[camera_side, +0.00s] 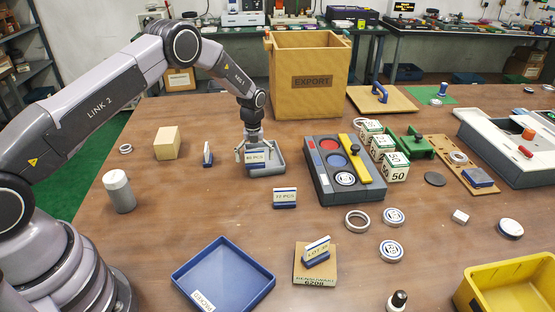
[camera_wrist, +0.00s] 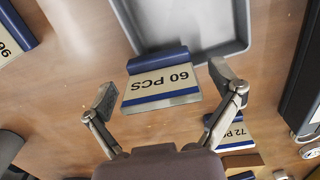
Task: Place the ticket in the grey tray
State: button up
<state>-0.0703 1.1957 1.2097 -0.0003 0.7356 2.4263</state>
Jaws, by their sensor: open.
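The ticket (camera_side: 256,156), a small white card reading "60 PCS" with a blue edge, is at the left part of the grey tray (camera_side: 268,171). In the wrist view the ticket (camera_wrist: 161,82) overlaps the near wall of the grey tray (camera_wrist: 190,52); whether it rests inside or on the rim I cannot tell. My gripper (camera_side: 254,150) is low over the tray. Its open fingers (camera_wrist: 164,86) stand on either side of the ticket, with a narrow gap showing at each side.
Similar tickets stand nearby: "72 PCS" (camera_side: 285,197), one at the left (camera_side: 207,153), and "LOT" on a box (camera_side: 317,249). The dark sorting block (camera_side: 318,170) lies right of the tray, the export box (camera_side: 308,75) behind. A blue tray (camera_side: 225,275) is in front.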

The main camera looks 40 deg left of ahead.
jog(key=shift+r, duration=0.1)
notch_tip(320, 180, up, 13)
jog(key=s+d+r+n+t, duration=0.1)
jog(key=s+r+n, duration=0.55)
jog(key=r, duration=0.45)
jog(key=s+d+r+n+t, duration=0.1)
jog(key=s+r+n, duration=0.5)
jog(key=r, duration=0.4)
jog(key=s+d+r+n+t, duration=0.1)
jog(key=s+n, duration=0.6)
jog(key=s, duration=0.7)
jog(key=s+d+r+n+t, duration=0.1)
jog(key=s+n+t, duration=0.1)
jog(key=s+n, duration=0.5)
jog(key=s, duration=0.6)
jog(key=shift+s+r+t, duration=0.3)
jog(key=shift+s+r, duration=0.1)
